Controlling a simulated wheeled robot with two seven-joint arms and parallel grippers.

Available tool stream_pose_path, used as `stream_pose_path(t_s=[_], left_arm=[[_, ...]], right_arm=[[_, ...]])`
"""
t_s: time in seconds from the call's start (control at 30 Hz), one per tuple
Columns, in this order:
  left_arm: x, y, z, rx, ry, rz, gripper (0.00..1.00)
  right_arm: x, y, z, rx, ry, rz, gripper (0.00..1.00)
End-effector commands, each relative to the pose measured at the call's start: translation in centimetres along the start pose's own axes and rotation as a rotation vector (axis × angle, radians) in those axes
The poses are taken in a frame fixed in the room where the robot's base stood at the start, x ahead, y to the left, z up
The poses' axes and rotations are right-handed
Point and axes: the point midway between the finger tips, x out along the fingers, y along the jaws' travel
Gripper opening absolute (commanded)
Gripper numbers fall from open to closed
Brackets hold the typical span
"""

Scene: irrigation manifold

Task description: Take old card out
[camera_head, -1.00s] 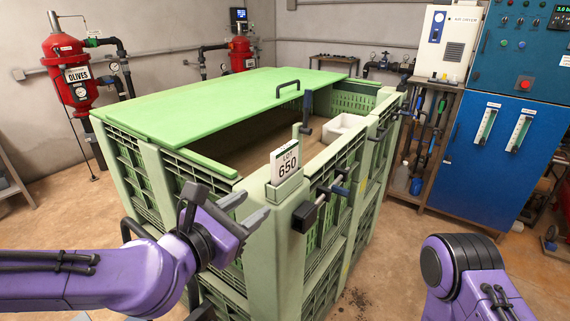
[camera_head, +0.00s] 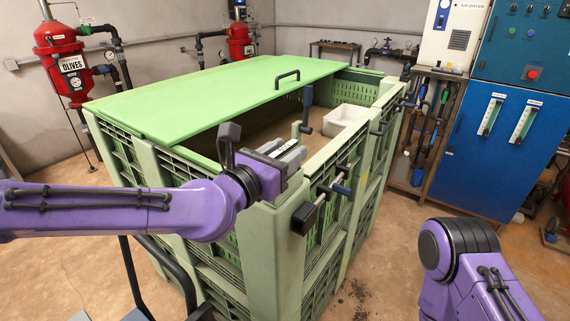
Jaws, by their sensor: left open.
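My left gripper (camera_head: 282,152) is open at the near corner of the big green crate (camera_head: 270,240), its grey fingers over the spot of the card holder. The white card, which read "LOT 650" a second ago, is hidden behind the gripper; I cannot tell whether the fingers touch it. A little of the green holder (camera_head: 291,188) shows below the gripper. My right gripper is out of the picture; only part of my right arm shows at lower right.
A green lid (camera_head: 220,98) with a black handle covers much of the crate. Dark clamps (camera_head: 306,215) stick out along its near right wall. A white bin (camera_head: 346,116) sits inside. A blue cabinet (camera_head: 500,150) stands at right; the floor between is mostly clear.

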Motion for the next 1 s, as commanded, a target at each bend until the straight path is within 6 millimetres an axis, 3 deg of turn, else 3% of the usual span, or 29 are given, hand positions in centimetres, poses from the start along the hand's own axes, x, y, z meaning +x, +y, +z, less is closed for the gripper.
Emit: stream_pose_path(t_s=[0.1,0.23,0.67,0.83,1.0], left_arm=[[-0.1,0.1,-0.1,0.000,0.000,0.001,0.41],[-0.1,0.1,-0.1,0.000,0.000,0.002,0.00],[-0.1,0.1,0.7,0.002,-0.001,0.002,0.00],[-0.1,0.1,3.5,0.002,-0.006,0.002,0.00],[0.8,-2.8,6.5,0.005,-0.004,0.000,0.00]], right_arm=[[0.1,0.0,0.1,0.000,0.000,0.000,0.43],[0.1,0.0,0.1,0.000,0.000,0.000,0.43],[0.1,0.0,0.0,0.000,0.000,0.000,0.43],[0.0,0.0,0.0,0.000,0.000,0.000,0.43],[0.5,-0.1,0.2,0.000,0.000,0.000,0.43]])
